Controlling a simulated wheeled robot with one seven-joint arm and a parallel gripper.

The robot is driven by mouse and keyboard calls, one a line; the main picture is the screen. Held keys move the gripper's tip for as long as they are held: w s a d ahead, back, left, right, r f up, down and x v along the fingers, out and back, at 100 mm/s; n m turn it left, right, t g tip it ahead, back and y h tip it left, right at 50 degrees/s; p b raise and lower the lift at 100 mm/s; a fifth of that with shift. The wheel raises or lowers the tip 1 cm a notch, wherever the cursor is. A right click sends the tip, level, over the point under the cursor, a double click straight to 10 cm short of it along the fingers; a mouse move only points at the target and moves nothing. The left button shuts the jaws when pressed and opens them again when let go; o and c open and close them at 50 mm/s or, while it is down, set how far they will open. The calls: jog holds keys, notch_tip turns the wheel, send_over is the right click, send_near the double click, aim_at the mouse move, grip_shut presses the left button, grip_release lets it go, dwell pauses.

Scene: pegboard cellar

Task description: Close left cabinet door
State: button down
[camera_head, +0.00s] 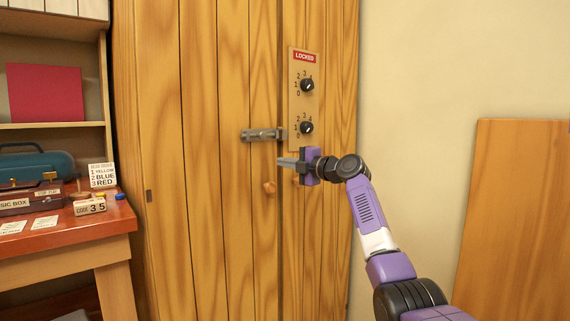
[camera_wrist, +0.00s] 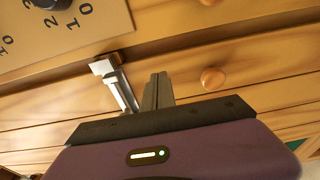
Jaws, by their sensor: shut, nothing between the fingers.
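The tall wooden cabinet has a left door (camera_head: 212,220) that stands flush or nearly flush with the right door (camera_head: 315,230); a dark seam runs between them. I cannot tell if a small gap remains. A round wooden knob (camera_head: 269,187) is on the left door, and a knob also shows in the wrist view (camera_wrist: 212,78). A grey metal latch (camera_head: 262,134) sits on the left door near the seam. My gripper (camera_head: 282,162) is shut and empty, just below the latch in the picture, in front of the seam. Its fingers (camera_wrist: 158,90) point at the cabinet; contact is unclear.
A panel with a red "LOCKED" sign (camera_head: 305,57) and two dials is on the right door. A red-topped desk (camera_head: 90,228) with a music box (camera_head: 32,200), a code block and cards stands at left. A wooden board (camera_head: 515,220) leans against the wall at right.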

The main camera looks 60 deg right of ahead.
jog(key=s+a+p, duration=0.1)
jog(key=s, duration=0.6)
jog(key=shift+s, duration=0.35)
jog(key=shift+a, duration=0.1)
